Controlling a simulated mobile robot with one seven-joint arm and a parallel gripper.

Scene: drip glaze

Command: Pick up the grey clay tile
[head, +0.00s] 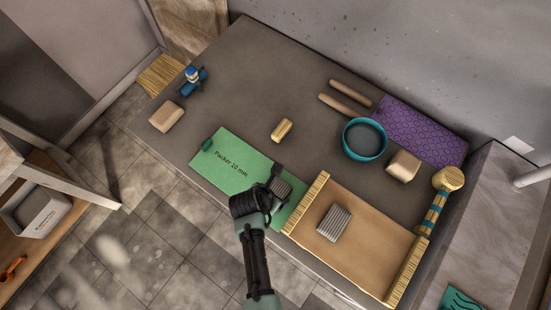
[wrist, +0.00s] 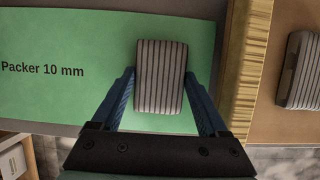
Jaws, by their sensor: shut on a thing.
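A grey striped clay tile (wrist: 161,78) sits between the two blue fingers of my gripper (wrist: 158,82) in the wrist view. The fingers are shut on its two sides. In the head view my gripper (head: 273,184) and this tile (head: 282,187) are over the right part of the green "Packer 10 mm" sheet (head: 232,165). I cannot tell whether the tile touches the sheet or is slightly raised. A second grey ridged tile (head: 334,223) lies on the tan board to the right, and shows at the right edge of the wrist view (wrist: 302,70).
The tan board (head: 375,222) has a raised ridged strip (head: 306,203) beside the green sheet. A teal bowl (head: 364,139), a beige block (head: 403,166), a purple mat (head: 420,131) and two rods (head: 349,96) stand behind. A small yellowish block (head: 282,130) lies mid-table, with free room around it.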

